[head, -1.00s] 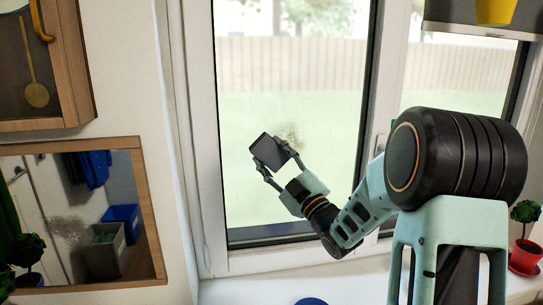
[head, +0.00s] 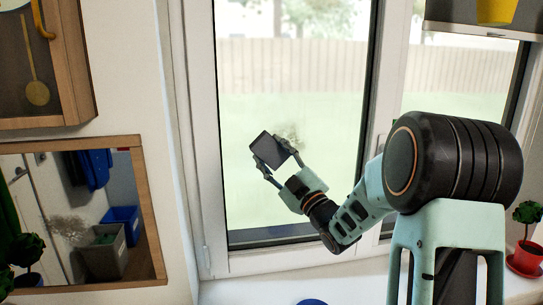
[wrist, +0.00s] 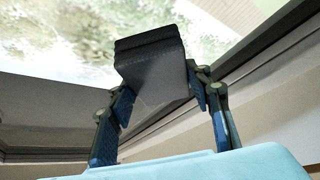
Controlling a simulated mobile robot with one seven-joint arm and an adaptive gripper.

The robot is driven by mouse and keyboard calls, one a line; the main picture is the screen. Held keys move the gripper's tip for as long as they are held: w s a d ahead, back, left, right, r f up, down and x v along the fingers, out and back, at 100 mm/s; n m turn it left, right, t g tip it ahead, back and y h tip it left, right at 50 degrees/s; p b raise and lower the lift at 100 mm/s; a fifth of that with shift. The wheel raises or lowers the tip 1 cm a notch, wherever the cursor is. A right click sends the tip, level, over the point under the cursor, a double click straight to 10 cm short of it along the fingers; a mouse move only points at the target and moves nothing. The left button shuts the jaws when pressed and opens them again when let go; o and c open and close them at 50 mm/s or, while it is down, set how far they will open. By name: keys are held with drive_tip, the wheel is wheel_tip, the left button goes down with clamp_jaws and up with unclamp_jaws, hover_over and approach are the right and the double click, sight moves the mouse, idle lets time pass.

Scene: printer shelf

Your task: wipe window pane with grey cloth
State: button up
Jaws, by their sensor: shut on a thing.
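The grey cloth (head: 266,147) is a dark, folded, block-like pad. My gripper (head: 277,156) is shut on it, with one finger on each side. The window pane (head: 330,190) is behind the cloth in the head view. A brownish smudge (head: 291,132) on the pane shows just right of and above the cloth, partly hidden by it. In the wrist view the cloth (wrist: 150,70) sticks out beyond the fingers towards the pane (wrist: 60,60), where a mottled patch is visible. I cannot tell whether the cloth touches the glass.
A wood-framed mirror (head: 105,262) with a similar smudge hangs at left, below a clock case (head: 75,60). Potted plants stand at the lower left and on the right of the sill (head: 350,288). A blue round thing (head: 312,302) lies at the bottom edge.

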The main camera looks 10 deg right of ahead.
drive_tip(key=shift+w, duration=0.3)
